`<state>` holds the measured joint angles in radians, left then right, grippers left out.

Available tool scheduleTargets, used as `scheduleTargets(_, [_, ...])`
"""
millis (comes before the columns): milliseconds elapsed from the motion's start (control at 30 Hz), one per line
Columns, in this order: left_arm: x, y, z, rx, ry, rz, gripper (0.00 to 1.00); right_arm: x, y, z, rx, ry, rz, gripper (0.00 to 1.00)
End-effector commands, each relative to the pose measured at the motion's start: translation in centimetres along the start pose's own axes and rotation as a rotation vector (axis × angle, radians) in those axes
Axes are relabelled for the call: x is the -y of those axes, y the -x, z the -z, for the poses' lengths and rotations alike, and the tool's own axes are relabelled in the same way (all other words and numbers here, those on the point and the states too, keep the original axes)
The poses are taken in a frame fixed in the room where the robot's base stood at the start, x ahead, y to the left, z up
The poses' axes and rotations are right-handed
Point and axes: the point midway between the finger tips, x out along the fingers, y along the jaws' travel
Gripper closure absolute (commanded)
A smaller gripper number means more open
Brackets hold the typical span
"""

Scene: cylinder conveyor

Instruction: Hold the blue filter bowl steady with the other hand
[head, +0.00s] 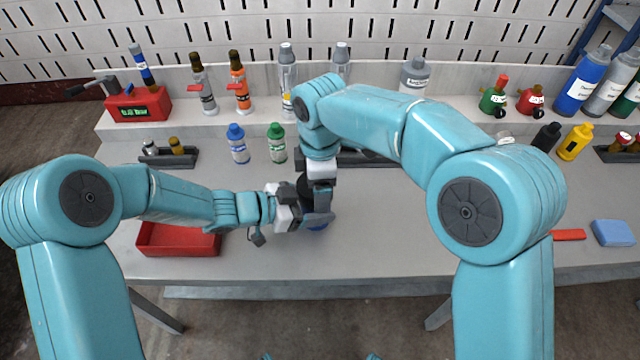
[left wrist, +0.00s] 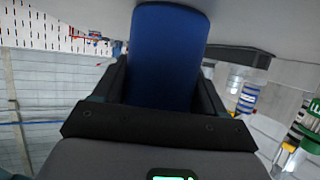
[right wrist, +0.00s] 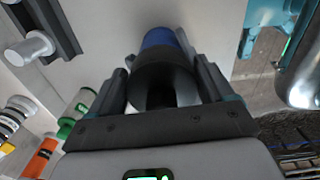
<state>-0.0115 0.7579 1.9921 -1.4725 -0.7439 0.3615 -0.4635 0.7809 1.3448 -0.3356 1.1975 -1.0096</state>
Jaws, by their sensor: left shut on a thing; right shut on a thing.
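The blue filter bowl (left wrist: 168,50) fills the middle of the left wrist view, between the two fingers of my left gripper (left wrist: 163,85), which is shut on it. In the head view only a small part of the bowl (head: 318,227) shows low beside the grippers. My right gripper (right wrist: 164,78) is shut on a black round, hollow part (right wrist: 150,88). The blue bowl (right wrist: 160,38) shows just beyond that part. In the head view both grippers meet at the table's middle, the right from above and the left from the side. Whether the two parts touch is unclear.
A red tray (head: 178,256) lies beneath my left forearm. Blue-capped (head: 238,145) and green-capped (head: 277,145) bottles stand behind my grippers.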

Motion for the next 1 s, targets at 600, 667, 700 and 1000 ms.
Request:
scheduleTargets(600, [-0.08, -0.03, 0.00, 0.000, -0.001, -0.002, 0.65, -0.44, 0.08, 0.15, -0.001, 0.410, -0.001, 0.61])
scheduleTargets(667, [-0.08, -0.03, 0.00, 0.000, -0.001, -0.002, 0.65, -0.51, 0.09, 0.18, -0.001, 0.490, -0.001, 0.61])
scheduleTargets(700, [-0.08, -0.03, 0.00, 0.000, -0.001, -0.002, 0.65, -0.54, 0.10, 0.19, -0.002, 0.529, -0.001, 0.61])
scheduleTargets(1000, [-0.08, -0.03, 0.00, 0.000, -0.001, -0.002, 0.65, -0.59, 0.11, 0.21, -0.002, 0.579, -0.002, 0.61])
